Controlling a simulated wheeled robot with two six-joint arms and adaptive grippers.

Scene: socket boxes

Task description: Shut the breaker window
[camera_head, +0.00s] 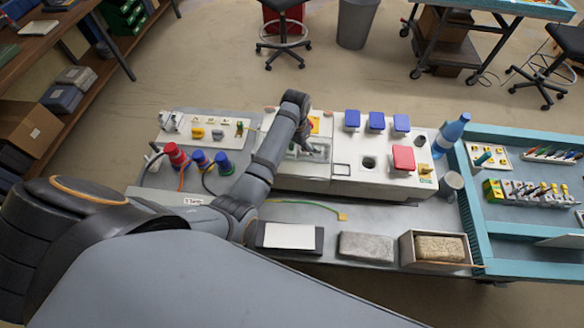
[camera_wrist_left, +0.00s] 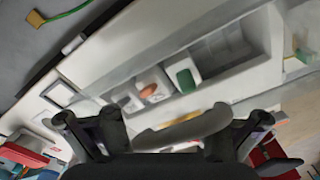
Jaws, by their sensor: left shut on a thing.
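The white socket box (camera_head: 290,176) stands on the grey bench, with a recess near its left part. My left gripper (camera_head: 316,150) is over this recess, and my arm hides part of it. The left wrist view shows the recess (camera_wrist_left: 222,50) with a reddish button (camera_wrist_left: 148,90) and a green button (camera_wrist_left: 185,79) inside. The fingers of my left gripper are shut on a curved grey piece (camera_wrist_left: 185,131), which looks like the edge of the breaker window. The rest of the window is hard to make out, and I cannot tell its angle. My right gripper is not in view.
Several blue socket covers (camera_head: 376,121) and a red cover (camera_head: 403,158) are on the box to the right. Red and blue plugs (camera_head: 201,159) stand at the left. A blue bottle (camera_head: 452,132) stands right of the box. A grey block (camera_head: 366,247) lies in front.

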